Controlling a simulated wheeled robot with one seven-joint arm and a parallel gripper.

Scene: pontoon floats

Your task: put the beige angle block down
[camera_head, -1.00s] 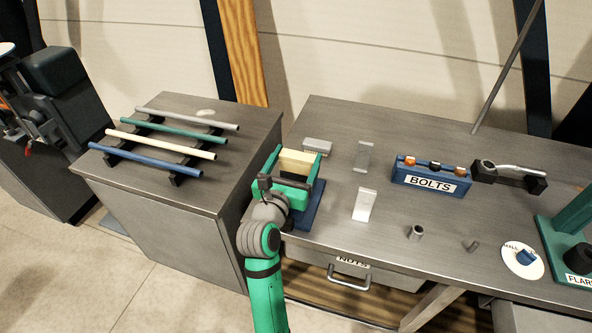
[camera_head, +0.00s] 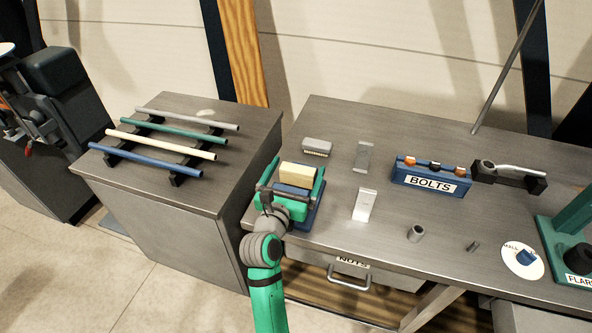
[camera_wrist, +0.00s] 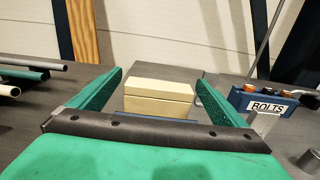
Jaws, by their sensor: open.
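The beige angle block (camera_head: 297,173) rests on a blue support (camera_head: 312,217) at the left end of the long bench. In the wrist view the block (camera_wrist: 158,98) sits level, with a strip of blue (camera_wrist: 183,120) under its front edge. My gripper (camera_head: 297,174) is open, its green fingers standing on either side of the block. In the wrist view a gap shows between the block and each finger of my gripper (camera_wrist: 159,80). The gripper body hides most of the blue support.
A rack of several rods (camera_head: 160,138) is on the left cabinet. The bench between brackets and BOLTS box is clear.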

